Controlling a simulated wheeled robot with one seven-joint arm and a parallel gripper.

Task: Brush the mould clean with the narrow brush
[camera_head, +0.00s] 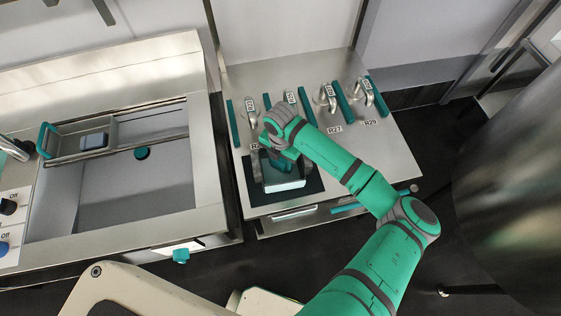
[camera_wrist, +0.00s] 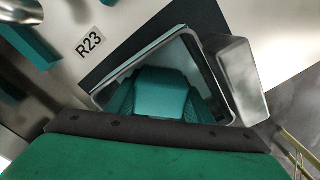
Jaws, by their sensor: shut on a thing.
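The mould, a grey metal box with an open top, stands on a dark mat (camera_head: 314,181) on the steel counter; its front wall (camera_head: 285,185) faces me. In the wrist view, its rim and side wall (camera_wrist: 238,80) show, tilted in the picture. My gripper (camera_head: 279,158) is over the mould and reaches into its opening. It is shut on a teal block (camera_wrist: 163,92), apparently the handle of the narrow brush, which lies inside the rim's outline. The bristles are hidden, so I cannot tell whether they touch the mould.
Bent metal fittings (camera_head: 328,97) and teal bars (camera_head: 342,103) stand along the back of the counter, with labels such as R27 and R29. A steel sink (camera_head: 205,150) with a teal-handled tray (camera_head: 66,154) is at the left. The counter's right side is clear.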

